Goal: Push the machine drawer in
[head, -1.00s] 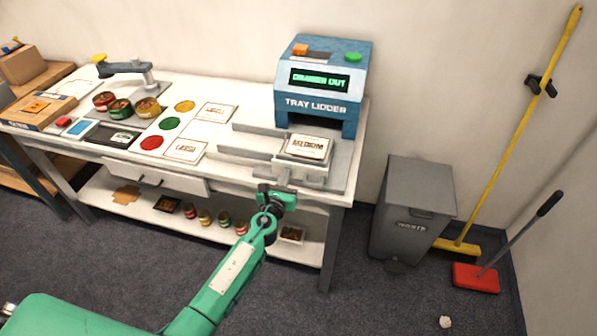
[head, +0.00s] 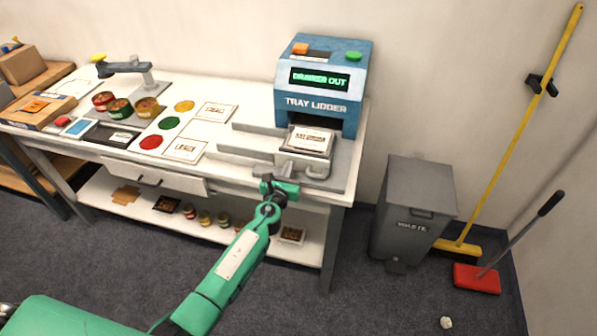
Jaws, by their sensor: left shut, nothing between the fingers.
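The blue tray lidder (head: 322,88) stands at the right end of the white table, and its green display reads "DRAWER OUT". Its grey drawer (head: 304,167) sticks out of the front opening, with its back part under the machine. A tray with a white printed lid (head: 311,140) sits in the drawer. My left gripper (head: 283,181) is shut and empty at the drawer's front handle; it seems to touch it, though the exact contact is hard to see. My right gripper is not in view.
Grey guide rails (head: 250,152) lie left of the drawer. Cans (head: 119,109), coloured discs (head: 170,123) and printed cards (head: 184,149) lie further left on the table. A grey waste bin (head: 414,208) stands right of the table. The floor in front is mostly clear.

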